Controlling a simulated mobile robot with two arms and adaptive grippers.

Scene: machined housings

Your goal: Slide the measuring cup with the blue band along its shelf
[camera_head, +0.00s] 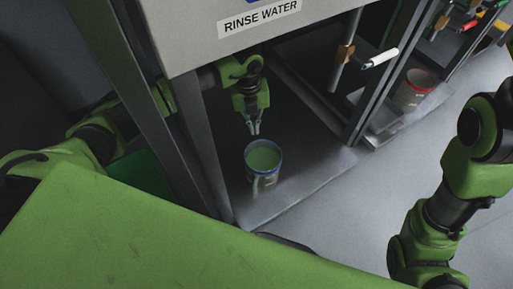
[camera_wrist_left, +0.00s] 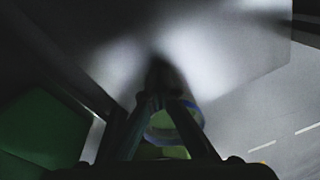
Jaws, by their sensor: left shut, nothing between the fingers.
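The measuring cup with the blue band (camera_head: 263,157) stands upright on the low grey shelf (camera_head: 302,188) under the rinse water tank. Its inside looks green, and the blue band runs at its rim. My left gripper (camera_head: 255,128) points down just behind the cup, its fingers together with nothing between them. In the head view the fingertips are close to the cup's far rim; I cannot tell whether they touch. In the left wrist view the cup (camera_wrist_left: 162,134) shows partly hidden behind the fingers (camera_wrist_left: 158,100). My right arm shows at the right, but its gripper is out of frame.
Dark frame posts stand at the left (camera_head: 196,140) and right (camera_head: 385,75) of the shelf bay. A cup with a red band (camera_head: 416,88) stands in the neighbouring bay. A white-handled tap (camera_head: 380,59) hangs between. The shelf right of the blue-banded cup is clear.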

